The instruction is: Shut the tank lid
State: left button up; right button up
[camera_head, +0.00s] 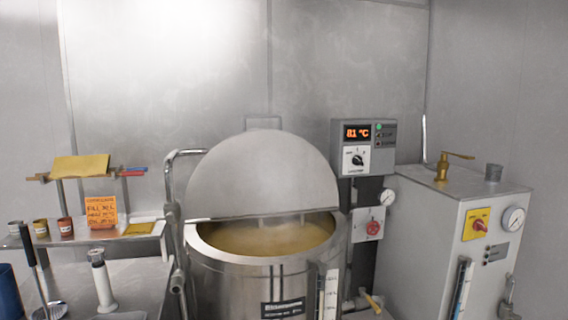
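A large steel tank (240,285) stands in the lower middle of the head view. Its round top is partly uncovered, and a yellowish liquid (268,237) shows inside, with what looks like faint steam above it. The tank lid (263,172) is a grey half-disc that stands raised at the back of the rim, with its straight edge across the tank's middle. A small handle (263,121) shows behind the top of the lid. Neither of my grippers is in view.
A control box (383,156) reading 81 °C and a red valve knob (373,228) are right of the tank. A steel cabinet (420,240) with gauges stands further right. A bent pipe (168,180) rises close on the left, beside a shelf (85,237) with small jars.

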aim_at(196, 205)
jog(key=i+j, duration=0.2)
jog(key=i, duration=0.3)
jog(key=i+j+u, duration=0.1)
jog(key=i+j, duration=0.15)
jog(key=i, duration=0.3)
jog(key=k+j+z, duration=0.2)
jog(key=k, duration=0.35)
jog(key=j+z, duration=0.15)
jog(key=j, duration=0.35)
jog(key=k+j+z, duration=0.15)
jog(key=j, duration=0.35)
jog(key=l+u, duration=0.2)
jog(key=u, duration=1.05)
jog(key=l+u, duration=0.8)
jog(key=l, duration=0.2)
jog(key=k+l+u, duration=0.1)
jog(key=l, duration=0.25)
jog(key=k+l+u, duration=0.1)
jog(key=l, duration=0.2)
jog(key=k+l+u, duration=0.1)
jog(key=l, duration=0.25)
jog(key=k, duration=0.1)
